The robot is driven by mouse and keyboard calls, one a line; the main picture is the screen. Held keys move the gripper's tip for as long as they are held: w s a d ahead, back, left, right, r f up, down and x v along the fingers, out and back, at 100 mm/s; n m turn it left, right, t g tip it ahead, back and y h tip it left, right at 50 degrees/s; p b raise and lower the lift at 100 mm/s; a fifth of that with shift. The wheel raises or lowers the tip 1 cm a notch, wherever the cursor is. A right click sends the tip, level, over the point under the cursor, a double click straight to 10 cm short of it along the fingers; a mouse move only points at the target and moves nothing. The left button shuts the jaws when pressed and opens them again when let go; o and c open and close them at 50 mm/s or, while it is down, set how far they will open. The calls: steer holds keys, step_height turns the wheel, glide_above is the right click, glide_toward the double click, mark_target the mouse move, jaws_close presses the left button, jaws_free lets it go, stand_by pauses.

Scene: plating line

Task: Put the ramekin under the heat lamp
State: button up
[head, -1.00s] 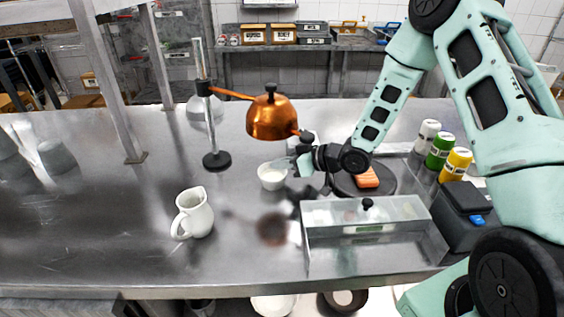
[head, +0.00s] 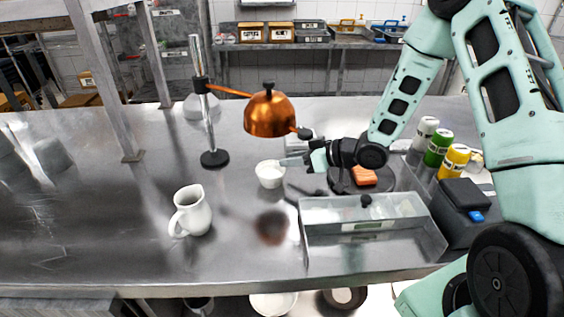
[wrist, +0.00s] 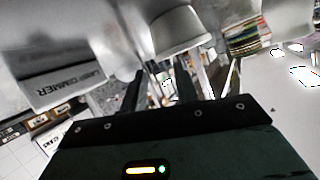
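The small white ramekin (head: 270,174) stands upright on the steel counter. It appears directly beneath the copper shade of the heat lamp (head: 268,116), which hangs from an arm on a post with a round black base (head: 214,159). My gripper (head: 291,162) is just right of the ramekin at low height, its fingertips close to the rim. In the wrist view the two dark fingers of my gripper (wrist: 158,88) are apart with nothing held between them. A pale cup-like form (wrist: 182,32), probably the ramekin, shows beyond the fingertips.
A white pitcher (head: 191,211) stands at front left of the ramekin. A clear lidded bin (head: 372,232) is at front right. A dark round plate (head: 340,185) with an orange piece of food (head: 364,176) lies below my wrist. Several bottles (head: 438,148) stand right. The counter's left is mostly clear.

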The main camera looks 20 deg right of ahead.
steer(key=v, duration=0.8)
steer(key=shift+w+d+h, duration=0.35)
steer(key=shift+h, duration=0.75)
steer(key=s+r+m+g+h, duration=0.3)
steer(key=s+h, duration=0.1)
steer(key=s, duration=0.3)
steer(key=s+r+m+g+h, duration=0.3)
steer(key=s+m+h, duration=0.1)
steer(key=s, duration=0.4)
steer(key=s+a+n+g, duration=0.1)
steer(key=s+a+n, duration=0.3)
steer(key=a, duration=0.5)
steer(key=s+a+r+n+g+y, duration=0.1)
steer(key=s+a+n, duration=0.3)
steer(key=s+a, duration=0.5)
steer(key=shift+s+r+g, duration=0.2)
steer(key=shift+r+g, duration=0.05)
steer(key=shift+g, duration=0.35)
